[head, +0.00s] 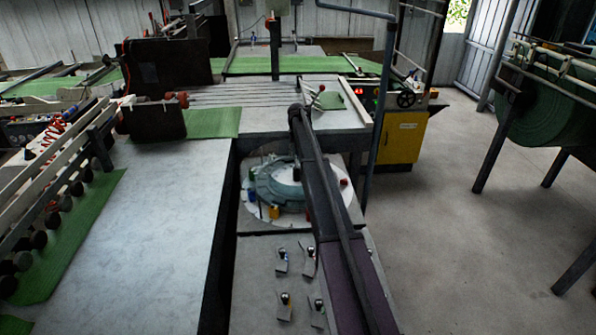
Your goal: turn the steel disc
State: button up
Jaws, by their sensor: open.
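A pale round disc (292,219), which looks like the steel disc, lies flat in the recess below the table top, at the middle of the head view. A grey-green ring-shaped part (275,191) sits on it. Small coloured pieces stand around the ring, among them a yellow one (274,212) and a red one (344,182). A long dark beam (335,215) crosses over the disc and hides part of its right side. My gripper is not in view.
A grey panel (255,285) with several small levers lies in front of the disc. A wide pale table (165,215) is on the left, with green sheet (75,235) beside it. A yellow cabinet (402,138) and a green roll (555,100) stand right. The floor (470,250) between is clear.

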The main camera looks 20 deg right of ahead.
aim_at(297, 166)
jog(key=shift+f+b, duration=3.3)
jog(key=shift+f, duration=0.3)
grip_shut()
